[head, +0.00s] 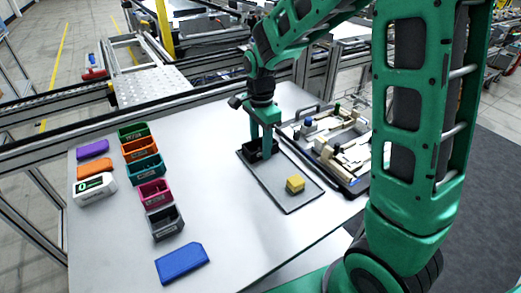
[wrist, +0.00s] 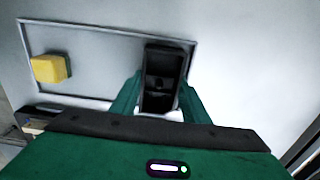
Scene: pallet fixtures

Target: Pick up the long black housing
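The long black housing (wrist: 163,62) is an open-topped black box. It lies at one end of a shallow grey tray, and its hollow inside shows in the wrist view. In the head view the housing (head: 252,153) is partly hidden by my fingers. My green gripper (head: 259,150) points down over it, with one finger on each side. In the wrist view my gripper (wrist: 163,92) has its fingers close along both long sides of the housing. I cannot tell whether they press on it or leave a small gap.
A yellow block (head: 295,184) sits on the same tray (head: 289,209). A fixture board with several parts (head: 330,150) stands right of it. Several coloured bins (head: 145,167) and a blue piece (head: 182,263) are on the left of the table. The table's middle is clear.

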